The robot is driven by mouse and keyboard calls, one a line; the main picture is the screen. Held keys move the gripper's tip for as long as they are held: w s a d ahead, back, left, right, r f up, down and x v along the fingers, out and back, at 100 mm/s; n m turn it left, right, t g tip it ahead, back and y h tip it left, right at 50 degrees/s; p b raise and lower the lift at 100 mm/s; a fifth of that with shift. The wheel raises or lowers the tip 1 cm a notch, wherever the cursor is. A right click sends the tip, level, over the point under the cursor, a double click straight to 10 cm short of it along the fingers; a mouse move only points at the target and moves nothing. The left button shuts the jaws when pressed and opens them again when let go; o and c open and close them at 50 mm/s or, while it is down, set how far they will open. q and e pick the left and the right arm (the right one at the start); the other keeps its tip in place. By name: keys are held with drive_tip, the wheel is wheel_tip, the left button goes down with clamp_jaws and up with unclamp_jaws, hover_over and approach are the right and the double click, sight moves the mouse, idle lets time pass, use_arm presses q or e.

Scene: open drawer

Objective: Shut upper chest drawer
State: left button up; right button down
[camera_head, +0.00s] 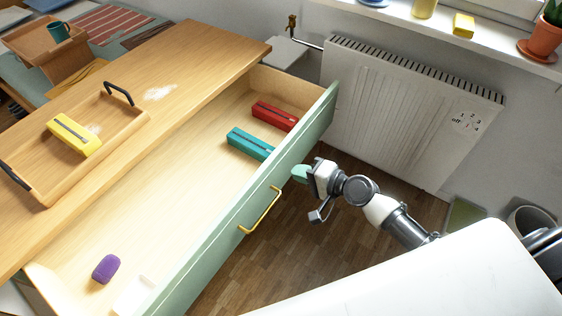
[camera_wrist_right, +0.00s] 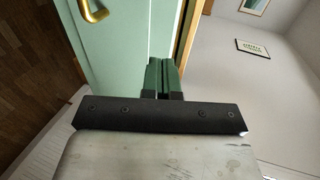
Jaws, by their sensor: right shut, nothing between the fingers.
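The upper chest drawer (camera_head: 215,232) is pulled far out of the wooden chest (camera_head: 190,62). Its front is pale green with a brass bar handle (camera_head: 262,210). Inside lie a red box-like item (camera_head: 274,115), a teal one (camera_head: 250,143) and a purple item (camera_head: 106,268). My right gripper (camera_head: 299,173) is shut and empty, at the outer face of the drawer front, beyond the handle toward the radiator. In the right wrist view its green fingers (camera_wrist_right: 162,78) are together against or very near the green front (camera_wrist_right: 118,50); contact is unclear. My left gripper is not in view.
On the chest top stands a wooden tray (camera_head: 130,126) with black handles and a yellow item (camera_head: 74,134). A white radiator (camera_head: 400,110) is on the wall behind my right arm. Wood floor (camera_head: 290,215) shows between the drawer and my white base.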

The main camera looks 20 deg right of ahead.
sight(273, 162)
drive_tip(key=x, duration=0.4)
drive_tip(key=shift+w+a+r+p, duration=0.3)
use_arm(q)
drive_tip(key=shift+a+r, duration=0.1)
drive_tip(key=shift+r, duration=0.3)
use_arm(e)
drive_tip(key=shift+w+a+f, duration=0.1)
drive_tip(key=shift+w+a, duration=0.3)
drive_tip(key=shift+w, duration=0.2)
drive_tip(key=shift+a, duration=0.1)
